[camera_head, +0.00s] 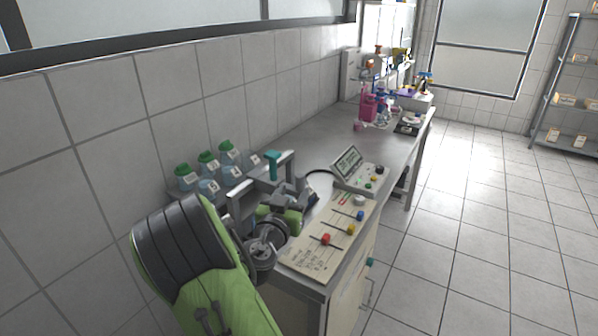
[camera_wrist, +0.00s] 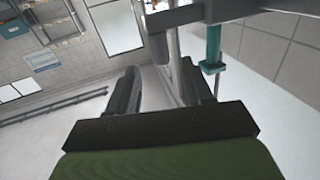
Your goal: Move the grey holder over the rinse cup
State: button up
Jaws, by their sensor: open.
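A grey rail frame (camera_head: 237,207) stands at the near end of the bench, with a teal upright piece (camera_head: 272,166) on it. In the wrist view a grey bar (camera_wrist: 185,16) crosses the top, with the teal piece (camera_wrist: 213,45) beside it. I cannot tell which grey part is the holder. My gripper (camera_head: 305,198) is by the frame, partly hidden by my arm in the head view. In the wrist view my gripper (camera_wrist: 165,88) has its fingers apart, below the grey bar and apparently empty. I cannot make out the rinse cup.
Green-capped bottles (camera_head: 207,163) stand by the wall behind the frame. A control panel (camera_head: 332,232) with coloured knobs and a display box (camera_head: 356,172) lie to the right. Pink bottles (camera_head: 368,108) stand farther along. The middle bench top (camera_head: 310,135) is clear.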

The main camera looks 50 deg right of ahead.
aim_at(299, 183)
jog(key=p+x, duration=0.2)
jog(key=x, duration=0.5)
jog(key=shift+w+d, duration=0.1)
jog(key=shift+c, duration=0.3)
grip_shut()
